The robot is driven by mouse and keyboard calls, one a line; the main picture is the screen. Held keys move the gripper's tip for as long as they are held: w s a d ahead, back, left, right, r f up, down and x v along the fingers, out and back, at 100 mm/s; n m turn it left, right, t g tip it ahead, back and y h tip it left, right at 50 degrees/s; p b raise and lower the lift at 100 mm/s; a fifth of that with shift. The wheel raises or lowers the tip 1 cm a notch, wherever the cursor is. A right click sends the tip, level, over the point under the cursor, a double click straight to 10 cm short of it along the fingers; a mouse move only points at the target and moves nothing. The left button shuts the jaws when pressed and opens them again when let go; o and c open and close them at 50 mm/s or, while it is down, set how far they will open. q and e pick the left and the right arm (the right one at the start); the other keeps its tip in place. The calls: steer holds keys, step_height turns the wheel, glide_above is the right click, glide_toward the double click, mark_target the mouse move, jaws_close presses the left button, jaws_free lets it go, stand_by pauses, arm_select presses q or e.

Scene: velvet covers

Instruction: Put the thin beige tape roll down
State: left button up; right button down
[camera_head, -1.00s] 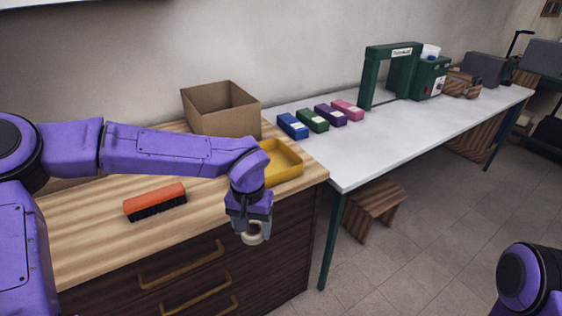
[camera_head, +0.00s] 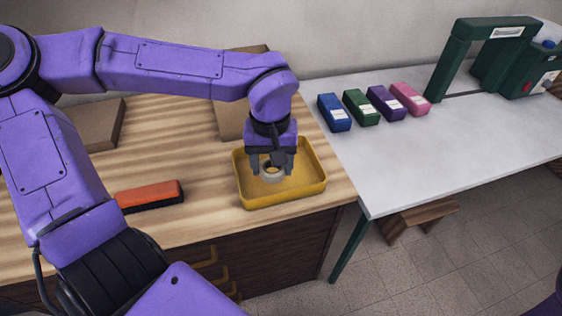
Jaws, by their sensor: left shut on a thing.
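The thin beige tape roll (camera_head: 272,174) is a small pale ring held between the fingers of my left gripper (camera_head: 271,167). The gripper points down and is shut on the roll. Both are over the inside of a yellow tray (camera_head: 282,200) on the wooden counter. I cannot tell whether the roll touches the tray's floor. The fingers hide part of the roll. My right gripper is not in view; only a bit of purple shows at the lower right edge.
An orange brush (camera_head: 150,194) lies left of the tray. Cardboard boxes (camera_head: 100,125) stand behind, partly hidden by my left arm. Blue (camera_head: 333,113), green (camera_head: 361,107), purple and pink blocks stand on the white table (camera_head: 440,150) with a green frame (camera_head: 455,60).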

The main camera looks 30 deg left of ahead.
arm_select(q)
steer(key=w+a+f, duration=0.1)
steer(key=w+f, duration=0.1)
steer(key=w+a+f, duration=0.1)
steer(key=w+f, duration=0.1)
steer(key=w+a+f, duration=0.1)
steer(key=w+f, duration=0.1)
steer(key=w, duration=0.1)
steer(key=shift+a+f, duration=0.2)
steer(key=shift+f, duration=0.15)
steer(key=f, duration=0.3)
steer(key=shift+a, duration=0.2)
steer(key=shift+f, duration=0.3)
steer(key=shift+w+f, duration=0.1)
steer(key=shift+w, duration=0.1)
steer(key=o, duration=1)
steer(key=shift+s+f, duration=0.1)
steer(key=shift+o, duration=0.2)
step_height(320, 180, up, 12)
steer(key=shift+r, duration=0.2)
